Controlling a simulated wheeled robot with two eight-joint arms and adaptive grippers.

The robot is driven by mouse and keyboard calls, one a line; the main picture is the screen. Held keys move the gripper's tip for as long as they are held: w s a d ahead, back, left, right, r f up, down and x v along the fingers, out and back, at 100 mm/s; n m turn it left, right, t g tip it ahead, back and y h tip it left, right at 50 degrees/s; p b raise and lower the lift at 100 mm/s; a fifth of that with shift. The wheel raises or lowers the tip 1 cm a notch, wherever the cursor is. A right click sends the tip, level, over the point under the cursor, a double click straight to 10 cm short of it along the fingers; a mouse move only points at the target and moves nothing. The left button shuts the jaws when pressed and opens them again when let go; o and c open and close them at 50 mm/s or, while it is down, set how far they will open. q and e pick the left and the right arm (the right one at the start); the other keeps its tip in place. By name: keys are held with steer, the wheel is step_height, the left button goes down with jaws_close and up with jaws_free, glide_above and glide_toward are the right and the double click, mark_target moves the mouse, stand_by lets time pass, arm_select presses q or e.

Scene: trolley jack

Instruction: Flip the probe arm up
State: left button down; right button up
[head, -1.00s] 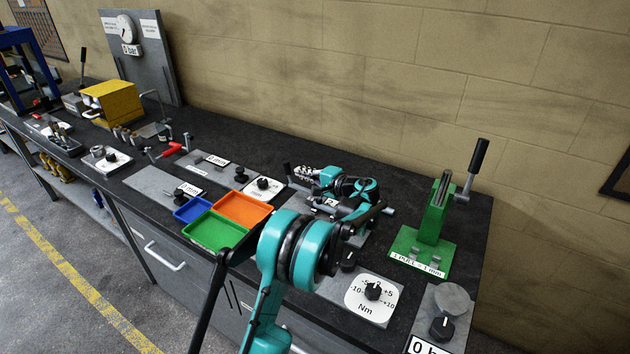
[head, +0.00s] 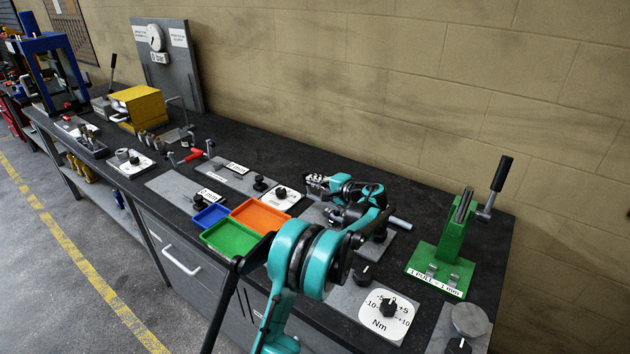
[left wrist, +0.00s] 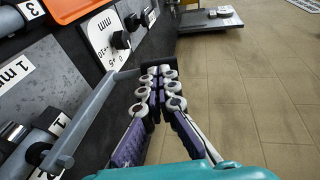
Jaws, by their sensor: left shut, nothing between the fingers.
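My left gripper (head: 315,181) is shut and empty, above the bench beside a white dial plate. In the left wrist view its fingers (left wrist: 160,88) are together. A grey bent bar (left wrist: 92,112), which looks like the probe arm, rises from a pivot at the lower left of that view. Its black end (left wrist: 140,74) lies just beyond the fingertips; I cannot tell whether they touch. In the head view my own arm hides most of this fixture's grey base plate (head: 312,215). My right gripper is not in view.
A green lever stand (head: 443,245) with a raised handle is at the right. Orange (head: 261,215), green (head: 230,237) and blue (head: 210,215) trays lie left of my arm. An Nm dial plate (head: 383,312) is in front. The wall runs behind the bench.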

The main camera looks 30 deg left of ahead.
mark_target(303, 174)
arm_select(q)
steer(key=shift+a+r+h+p, duration=0.2)
steer(key=shift+a+h+p, duration=0.1)
steer(key=shift+p, duration=0.2)
steer(key=a+h+p, duration=0.2)
steer(key=p, duration=0.1)
steer(key=a+g+h+p, duration=0.1)
steer(key=a+h+p, duration=0.1)
steer(key=h+p, duration=0.1)
steer(key=shift+w+r+n, duration=0.15)
steer(key=shift+r+n, duration=0.05)
steer(key=shift+n, duration=0.2)
steer(key=shift+a+f+h+p, duration=0.1)
steer(key=shift+a+h+p, duration=0.1)
steer(key=shift+h+p, duration=0.15)
steer(key=a+f+h+p, duration=0.4)
steer(key=h, duration=0.2)
steer(key=shift+w+a+f+n+g, duration=0.25)
steer(key=shift+f+n+g, duration=0.1)
steer(key=shift+n+g, duration=0.05)
steer(key=shift+r, duration=0.1)
